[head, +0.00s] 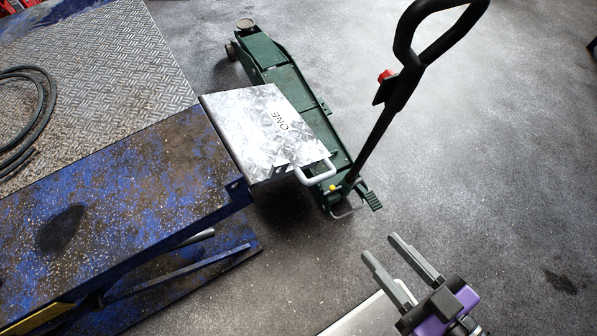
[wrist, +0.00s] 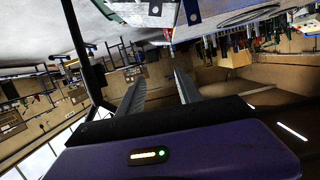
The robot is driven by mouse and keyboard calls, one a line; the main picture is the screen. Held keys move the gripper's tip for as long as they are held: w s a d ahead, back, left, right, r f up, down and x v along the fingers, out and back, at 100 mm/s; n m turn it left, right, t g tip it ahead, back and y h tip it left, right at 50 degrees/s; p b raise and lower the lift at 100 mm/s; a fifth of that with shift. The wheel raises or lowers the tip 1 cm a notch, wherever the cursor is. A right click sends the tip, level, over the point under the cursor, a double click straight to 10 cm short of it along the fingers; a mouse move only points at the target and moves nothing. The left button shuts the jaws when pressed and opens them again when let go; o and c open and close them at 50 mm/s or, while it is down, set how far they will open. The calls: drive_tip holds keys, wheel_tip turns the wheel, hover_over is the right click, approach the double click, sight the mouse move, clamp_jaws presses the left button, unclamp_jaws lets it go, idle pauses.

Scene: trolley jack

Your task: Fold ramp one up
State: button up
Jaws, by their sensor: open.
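Ramp one (head: 262,128) is a silver metal plate marked "ONE" in the head view. It extends from the end of the blue lift platform (head: 120,205) and lies about level with it, partly in front of the green trolley jack. A pale loop handle (head: 316,172) sticks out at its near right corner. My gripper (head: 390,260) is at the lower right, apart from the ramp and handle, with its two grey fingers open and empty. In the wrist view my gripper (wrist: 160,88) shows two spread fingers with nothing between them.
The green trolley jack (head: 325,150) stands just right of the ramp, its black handle (head: 385,115) rising up. A black hose (head: 30,110) lies on the chequered plate at left. A pale panel (head: 370,315) is at the bottom edge.

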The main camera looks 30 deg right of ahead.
drive_tip(key=w+d+f+m+h+b, duration=0.3)
drive_tip(key=w+f+m+h+b, duration=0.2)
drive_tip(key=w+f+m+b, duration=0.65)
drive_tip(key=w+d+f+m+h+b, duration=0.3)
drive_tip(key=w+f+m+h+b, duration=0.25)
drive_tip(key=w+f+m, duration=1)
drive_tip(key=w+d+f+m+b, duration=0.1)
drive_tip(key=w+d, duration=0.3)
drive_tip(key=shift+d+f+y, duration=0.2)
drive_tip(key=shift+f+y, duration=0.1)
drive_tip(key=shift+y, duration=0.05)
clamp_jaws()
drive_tip(key=shift+r, duration=0.15)
